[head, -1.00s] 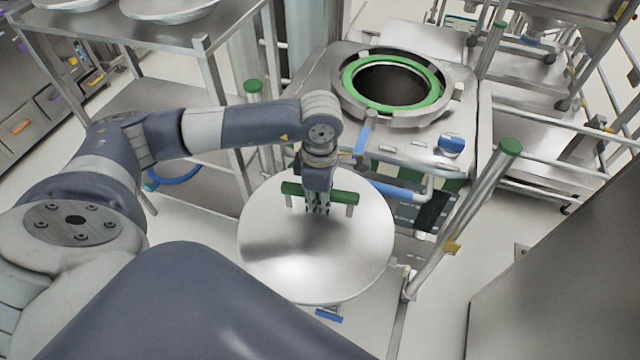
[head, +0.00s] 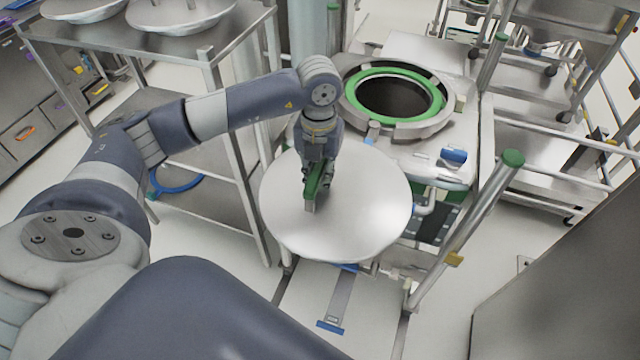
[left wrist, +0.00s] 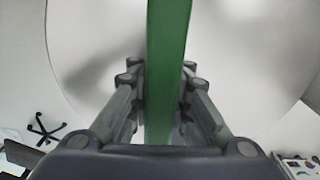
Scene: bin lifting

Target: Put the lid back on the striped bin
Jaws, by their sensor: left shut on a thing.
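The lid (head: 375,215) is a round, shiny metal disc with a green bar handle (head: 313,188). My left gripper (head: 316,178) is shut on the handle and holds the lid in the air. In the left wrist view the green handle (left wrist: 167,60) runs between both fingers, over the pale lid (left wrist: 85,45). A round vessel with a green ring (head: 352,92) and a dark open mouth stands behind the lid. The lid is apart from this ring, nearer to me. I see no clear stripes on the vessel; its lower part is hidden. My right gripper is out of view.
A metal table (head: 105,48) with shallow metal dishes stands at the left. A slanted post with a green cap (head: 512,158) stands right of the lid. Blue-handled parts (head: 453,155) sit by the vessel. A large grey panel (head: 560,270) fills the lower right.

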